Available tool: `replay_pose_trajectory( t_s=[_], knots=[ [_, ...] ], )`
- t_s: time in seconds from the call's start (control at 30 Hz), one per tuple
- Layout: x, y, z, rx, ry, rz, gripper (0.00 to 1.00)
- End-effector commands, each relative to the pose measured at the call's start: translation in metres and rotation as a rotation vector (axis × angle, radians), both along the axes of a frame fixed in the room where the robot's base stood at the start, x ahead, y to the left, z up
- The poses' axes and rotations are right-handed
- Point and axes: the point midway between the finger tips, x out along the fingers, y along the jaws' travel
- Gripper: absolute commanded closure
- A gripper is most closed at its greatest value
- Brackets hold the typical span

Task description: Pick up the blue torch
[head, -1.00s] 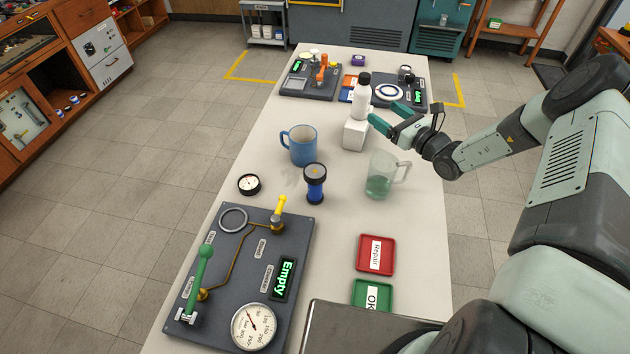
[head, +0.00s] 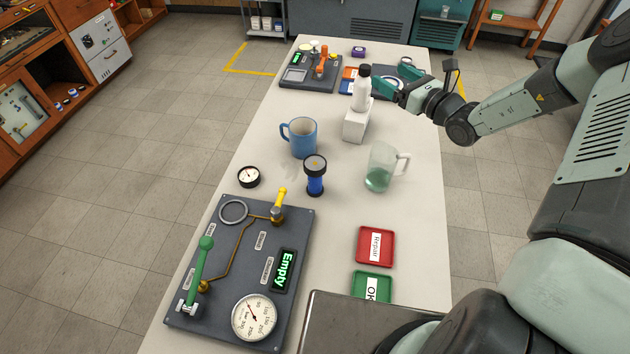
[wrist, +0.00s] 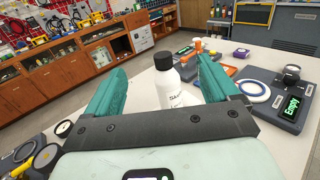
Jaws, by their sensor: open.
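The blue torch (head: 315,182) stands upright on the table, with a wide black head on top and a blue body. It is between the blue mug and the dark panel reading "Empty".
A blue mug (head: 301,139) stands just behind the torch, and a glass mug (head: 380,172) with green liquid to its right. A round gauge (head: 248,176) lies left. The panel (head: 225,275) fills the near left; red (head: 375,229) and green trays (head: 358,281) lie near right.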

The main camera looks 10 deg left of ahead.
Motion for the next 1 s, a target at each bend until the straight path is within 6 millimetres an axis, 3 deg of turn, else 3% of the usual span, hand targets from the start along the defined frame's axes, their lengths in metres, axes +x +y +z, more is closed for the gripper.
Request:
replay_pose_trajectory(
  t_s=[0.03, 0.1, 0.2, 0.4, 0.6, 1.0],
  knots=[
    [-0.031, 0.034, -0.008, -0.006, 0.014, 0.098, 0.12],
    [-0.066, 0.064, -0.011, -0.012, 0.015, 0.205, 0.12],
    [-0.113, 0.098, -0.011, -0.014, 0.012, 0.339, 0.12],
    [-0.198, 0.142, -0.005, 0.001, 0.005, 0.565, 0.12],
    [-0.198, 0.142, -0.042, 0.002, 0.003, 0.566, 0.12],
    [-0.197, 0.142, -0.083, 0.000, 0.003, 0.562, 0.12]
  ],
)
